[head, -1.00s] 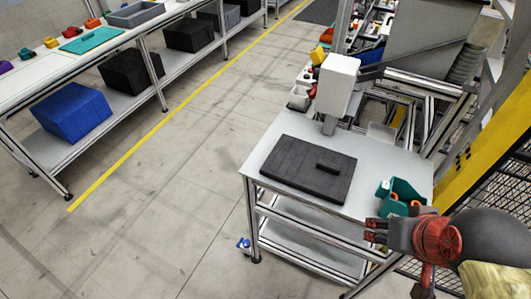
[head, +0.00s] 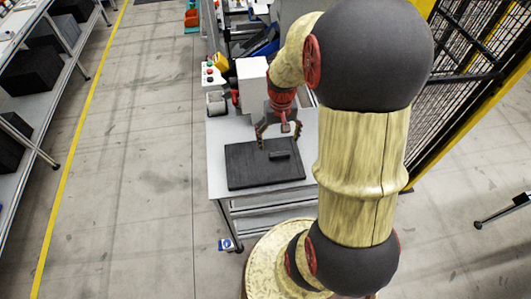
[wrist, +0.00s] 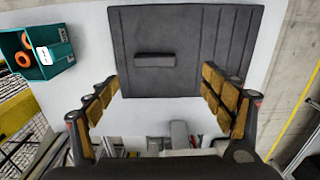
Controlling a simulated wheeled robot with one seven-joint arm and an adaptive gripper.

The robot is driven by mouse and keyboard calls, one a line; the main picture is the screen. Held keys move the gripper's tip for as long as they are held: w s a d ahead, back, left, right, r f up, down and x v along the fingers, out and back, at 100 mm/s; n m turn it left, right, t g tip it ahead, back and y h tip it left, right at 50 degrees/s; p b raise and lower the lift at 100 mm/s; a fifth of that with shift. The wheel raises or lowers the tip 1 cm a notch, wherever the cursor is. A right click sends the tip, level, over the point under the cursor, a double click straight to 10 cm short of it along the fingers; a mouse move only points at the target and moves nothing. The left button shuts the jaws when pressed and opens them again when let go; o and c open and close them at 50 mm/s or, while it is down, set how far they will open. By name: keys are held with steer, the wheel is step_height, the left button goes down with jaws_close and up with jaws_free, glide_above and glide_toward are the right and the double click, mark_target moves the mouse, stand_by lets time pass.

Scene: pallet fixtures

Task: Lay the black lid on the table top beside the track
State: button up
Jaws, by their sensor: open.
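The black lid, a flat dark square slab (head: 240,168), lies on the pale table top (head: 217,140). A small raised black bar (head: 280,155) sits on its upper face. In the wrist view the lid (wrist: 200,25) spreads beyond my fingertips, with the bar (wrist: 155,60) between them in the picture. My gripper (head: 279,137) is open and empty, pointing down over the far part of the lid near the bar. It also shows in the wrist view (wrist: 160,82). I cannot tell its exact height. I cannot make out a track with certainty.
A white box-shaped unit (head: 252,85) stands behind the lid. A teal bin (wrist: 62,58) with orange rings sits on the table at the left of the wrist view. A yellow-framed mesh fence (head: 440,90) is at the right. Bare table shows around the lid.

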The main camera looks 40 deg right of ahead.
mark_target(280, 153)
steer(key=f, duration=0.2)
steer(key=shift+s+d+f, duration=0.2)
steer(key=shift+d+f, duration=0.15)
step_height(280, 153, down, 6)
steer(key=shift+d+r+b, duration=0.1)
steer(key=shift+d+b, duration=0.05)
steer(key=shift+b, duration=0.5)
steer(key=shift+c, duration=1)
steer(key=c, duration=1.9)
steer(key=shift+r, duration=0.1)
jaws_close()
